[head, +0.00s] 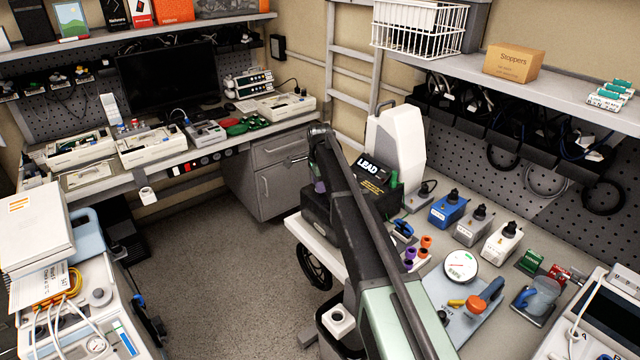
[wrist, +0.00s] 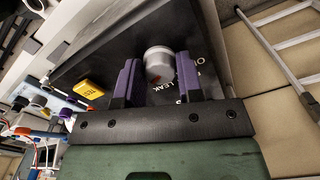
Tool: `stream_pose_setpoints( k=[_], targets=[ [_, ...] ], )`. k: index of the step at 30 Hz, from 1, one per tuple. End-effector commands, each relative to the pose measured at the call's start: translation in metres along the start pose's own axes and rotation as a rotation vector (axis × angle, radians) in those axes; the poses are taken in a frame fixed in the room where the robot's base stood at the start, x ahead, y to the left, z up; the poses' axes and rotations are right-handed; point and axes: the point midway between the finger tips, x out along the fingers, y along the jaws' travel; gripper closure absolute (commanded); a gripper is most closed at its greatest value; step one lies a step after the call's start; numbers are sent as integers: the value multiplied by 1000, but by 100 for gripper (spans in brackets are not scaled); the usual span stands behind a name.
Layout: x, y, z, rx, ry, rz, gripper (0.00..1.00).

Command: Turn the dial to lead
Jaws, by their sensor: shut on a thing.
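The dial (wrist: 159,64) is a round grey knob on a black panel (wrist: 205,40) in the wrist view. My gripper (wrist: 157,72) has a purple finger on each side of the dial and is shut on it. A small red mark shows on the dial's near side, close to white lettering that reads LEAK. Other lettering right of the dial is partly covered by a finger. In the head view the black tester (head: 372,187) has a LEAD label on its top, and my arm hides the dial and much of the front.
A yellow button (wrist: 88,88) sits left of the dial on the panel. A tall white unit (head: 398,140) stands behind the tester. Blue, grey and white boxes, a round gauge (head: 461,265) and coloured caps crowd the bench to the right.

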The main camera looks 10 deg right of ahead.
Motion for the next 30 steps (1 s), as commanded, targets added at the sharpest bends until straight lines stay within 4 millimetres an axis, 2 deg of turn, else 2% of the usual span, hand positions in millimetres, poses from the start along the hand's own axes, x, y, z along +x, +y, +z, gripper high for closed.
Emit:
stream_pose_setpoints(
  k=[18, 19, 23, 24, 30],
  targets=[
    [0, 1, 0, 52, 0, 1, 90],
    [0, 1, 0, 52, 0, 1, 64],
    [0, 1, 0, 51, 0, 1, 45],
    [0, 0, 0, 51, 0, 1, 41],
    [0, 0, 0, 51, 0, 0, 41]
  ],
)
